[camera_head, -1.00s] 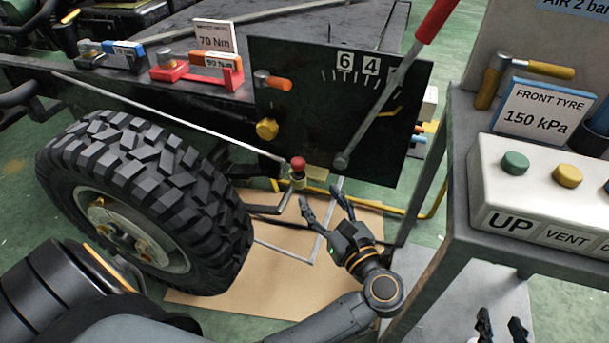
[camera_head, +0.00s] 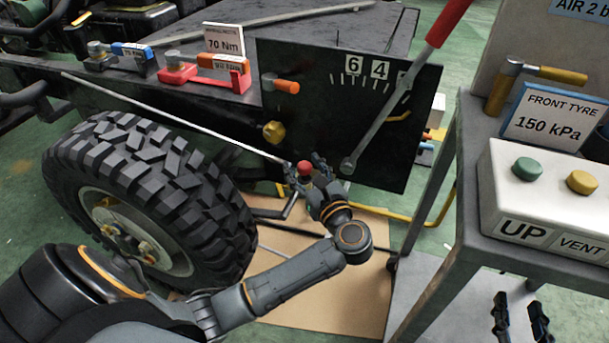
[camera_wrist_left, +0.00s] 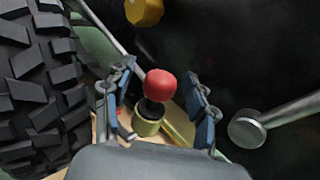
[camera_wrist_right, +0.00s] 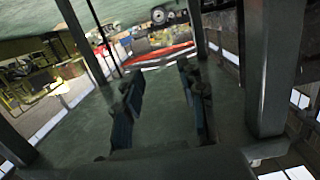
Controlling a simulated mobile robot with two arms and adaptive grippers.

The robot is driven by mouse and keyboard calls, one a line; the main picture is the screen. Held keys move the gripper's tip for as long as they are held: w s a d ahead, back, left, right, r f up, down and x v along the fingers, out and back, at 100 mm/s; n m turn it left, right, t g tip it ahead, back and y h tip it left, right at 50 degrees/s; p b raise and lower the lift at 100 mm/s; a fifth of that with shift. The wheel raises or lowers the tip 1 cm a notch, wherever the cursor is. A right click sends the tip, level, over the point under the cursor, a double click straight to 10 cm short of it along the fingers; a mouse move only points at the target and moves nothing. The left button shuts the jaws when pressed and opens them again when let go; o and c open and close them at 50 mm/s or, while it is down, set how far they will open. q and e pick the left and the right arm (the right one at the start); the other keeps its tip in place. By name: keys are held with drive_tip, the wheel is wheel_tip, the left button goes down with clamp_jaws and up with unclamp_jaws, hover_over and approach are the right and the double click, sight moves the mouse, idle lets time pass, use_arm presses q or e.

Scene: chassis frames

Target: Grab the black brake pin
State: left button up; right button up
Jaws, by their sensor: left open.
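A pin with a round red knob (camera_head: 304,168) and a short black stem stands in a yellow-green collar below the dark panel. In the left wrist view the red knob (camera_wrist_left: 160,86) sits between the fingers, with the black stem (camera_wrist_left: 152,108) and collar (camera_wrist_left: 148,126) under it. I see no all-black pin. My left gripper (camera_head: 305,164) is open around the knob, with gaps visible on both sides in the left wrist view. My right gripper (camera_head: 520,302) is open and empty at the bottom right; its fingers (camera_wrist_right: 160,98) are apart in the right wrist view.
A large black tyre (camera_head: 150,195) stands left of the pin. The dark panel (camera_head: 330,110) is close behind, with a yellow knob (camera_head: 273,132) and a red-handled lever (camera_head: 400,95). A thin rod (camera_head: 190,122) ends near the pin. A button box (camera_head: 545,200) stands on the right.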

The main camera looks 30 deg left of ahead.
use_arm(q)
clamp_jaws()
drive_tip(key=shift+r, duration=0.15)
